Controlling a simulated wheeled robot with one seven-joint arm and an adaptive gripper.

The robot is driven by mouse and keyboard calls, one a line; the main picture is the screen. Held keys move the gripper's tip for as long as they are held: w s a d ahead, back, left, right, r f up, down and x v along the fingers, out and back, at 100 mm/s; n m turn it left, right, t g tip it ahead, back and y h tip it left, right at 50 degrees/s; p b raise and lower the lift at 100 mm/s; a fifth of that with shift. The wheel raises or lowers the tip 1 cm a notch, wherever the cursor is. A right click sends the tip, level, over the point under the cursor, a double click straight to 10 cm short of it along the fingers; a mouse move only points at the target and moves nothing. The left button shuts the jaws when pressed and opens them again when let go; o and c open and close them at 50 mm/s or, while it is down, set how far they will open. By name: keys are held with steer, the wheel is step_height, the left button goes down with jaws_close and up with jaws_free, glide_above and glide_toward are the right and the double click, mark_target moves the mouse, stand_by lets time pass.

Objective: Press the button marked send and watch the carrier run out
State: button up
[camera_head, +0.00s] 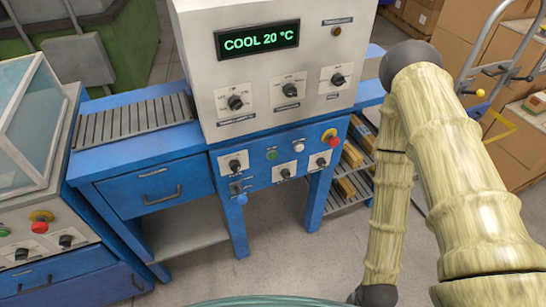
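A grey machine (270,75) stands on a blue bench, its green display (257,39) reading "COOL 20 °C". The blue front panel (262,172) below it carries a green button (271,155), a white button (299,147), a red mushroom button (334,141) and several black knobs. The small labels are too blurred to read, so I cannot tell which button is marked send. A slatted track (135,119) runs left from the machine. I cannot make out a carrier. My arm fills the right side; my gripper is not in view.
A second machine with a clear hood (28,115) stands at the left, with its own red mushroom button (39,227). Shelves (350,180), cartons (522,155) and a hand truck (490,70) are at the right. Grey floor lies in front.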

jaws_close()
stand_by(1.4)
